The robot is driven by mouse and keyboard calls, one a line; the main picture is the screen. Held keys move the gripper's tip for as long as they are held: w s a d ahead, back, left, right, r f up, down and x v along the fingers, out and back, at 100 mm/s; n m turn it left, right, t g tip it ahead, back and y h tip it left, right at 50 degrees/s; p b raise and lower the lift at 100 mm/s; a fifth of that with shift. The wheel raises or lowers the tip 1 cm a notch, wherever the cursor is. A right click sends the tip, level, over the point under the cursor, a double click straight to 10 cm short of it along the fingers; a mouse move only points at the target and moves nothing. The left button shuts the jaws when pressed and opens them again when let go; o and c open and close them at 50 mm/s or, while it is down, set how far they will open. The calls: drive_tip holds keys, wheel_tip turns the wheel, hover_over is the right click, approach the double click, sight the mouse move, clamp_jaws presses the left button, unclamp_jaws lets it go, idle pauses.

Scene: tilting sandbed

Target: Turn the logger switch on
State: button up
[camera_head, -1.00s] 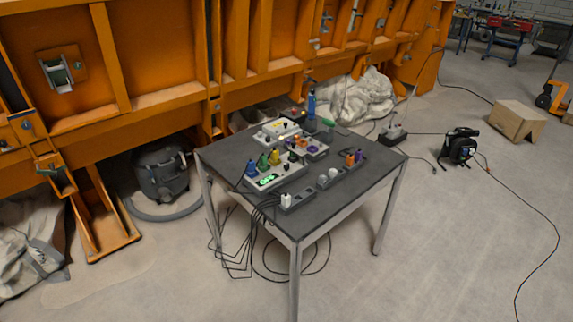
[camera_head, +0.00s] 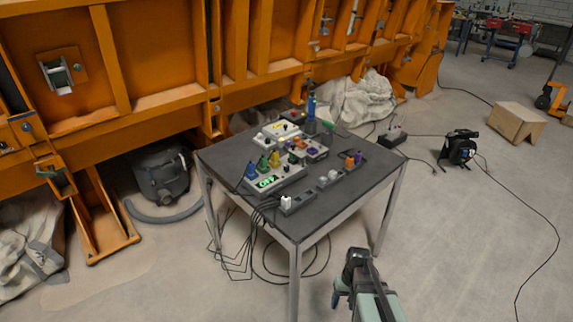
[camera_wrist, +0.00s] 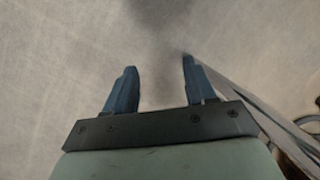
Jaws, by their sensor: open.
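Several small devices stand on the dark table (camera_head: 331,191). A pale box with a lit green display (camera_head: 267,182) is near the table's left-front side, with blue, green and yellow plugs or knobs (camera_head: 263,164) on it. Another pale box (camera_head: 277,134) is at the back. A grey unit with purple and red parts (camera_head: 313,148) sits between. Which part is the logger switch is too small to tell. My gripper (camera_wrist: 160,65) is open and empty, its blue fingers over bare floor. In the head view it is low, in front of the table's right side, apart from the devices.
A grey strip with a white plug (camera_head: 287,203) lies along the table's front edge, and black cables hang below. A blue upright tool (camera_head: 311,103) stands at the back. A table leg (camera_wrist: 245,95) runs close right of my gripper.

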drive_tip(key=w+r+n+t, duration=0.1)
drive_tip(key=w+r, duration=0.6)
drive_tip(key=w+a+r+t, duration=0.1)
drive_tip(key=w+r, duration=0.6)
drive_tip(key=r, duration=0.1)
drive_tip(key=w+a+r+n+t, duration=0.1)
drive_tip(key=w+r, duration=0.6)
drive_tip(key=w, duration=0.1)
drive_tip(key=shift+r+n+y, duration=0.3)
drive_tip(key=shift+r+y, duration=0.05)
drive_tip(key=shift+y, duration=0.05)
wheel_tip(320, 180, up, 18)
drive_tip(key=n+h, duration=0.2)
drive_tip(key=n, duration=0.9)
hover_over(286, 166)
wheel_tip(286, 166, down, 13)
drive_tip(key=shift+d+f, duration=0.1)
drive_tip(key=shift+c, duration=0.4)
drive_tip(key=shift+m, duration=0.3)
clamp_jaws()
